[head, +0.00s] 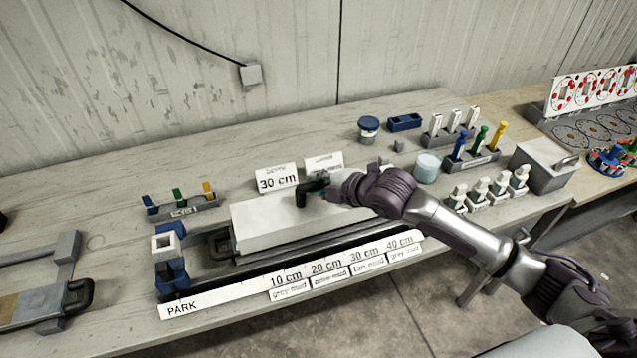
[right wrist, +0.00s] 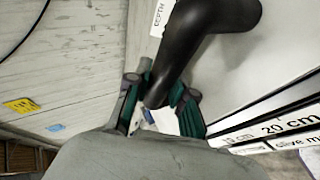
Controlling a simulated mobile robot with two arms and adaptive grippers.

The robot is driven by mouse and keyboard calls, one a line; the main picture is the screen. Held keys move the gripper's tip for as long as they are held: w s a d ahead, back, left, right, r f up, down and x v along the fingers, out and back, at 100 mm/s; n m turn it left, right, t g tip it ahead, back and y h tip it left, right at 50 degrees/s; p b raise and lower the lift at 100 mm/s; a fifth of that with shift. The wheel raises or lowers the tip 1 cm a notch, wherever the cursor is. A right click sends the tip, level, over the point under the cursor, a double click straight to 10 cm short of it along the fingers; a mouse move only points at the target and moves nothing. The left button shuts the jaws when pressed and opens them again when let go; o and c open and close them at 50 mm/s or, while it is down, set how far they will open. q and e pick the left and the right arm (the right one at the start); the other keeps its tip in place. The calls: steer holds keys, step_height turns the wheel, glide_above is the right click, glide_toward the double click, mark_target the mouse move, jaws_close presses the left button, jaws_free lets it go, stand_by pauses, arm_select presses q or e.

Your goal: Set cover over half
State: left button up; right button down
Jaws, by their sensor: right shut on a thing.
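A long white cover (head: 262,224) with a black handle (head: 303,193) lies along the bench in the middle of the head view. My right gripper (head: 327,187) comes in from the right and is shut on the handle. In the right wrist view, the black curved handle (right wrist: 190,50) runs between the green-sided fingers of the gripper (right wrist: 160,105). A dark half liner (head: 310,244) shows along the cover's front edge, with a dark loop (head: 216,244) at its left end. I cannot tell whether the cover touches the liner. My left gripper is not in view.
A white ruler strip (head: 215,298) with PARK and depth labels runs along the front. A 30 cm sign (head: 278,178) stands behind the cover. A blue holder (head: 170,272) stands left. Racks of coloured pegs (head: 478,147) and a grey box (head: 543,165) stand right.

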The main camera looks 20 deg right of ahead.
steer(key=shift+f, duration=0.45)
steer(key=c, duration=1)
jaws_free()
steer(key=shift+r, duration=0.3)
steer(key=b+v, duration=0.2)
steer(key=v, duration=1)
steer(key=shift+r, duration=0.35)
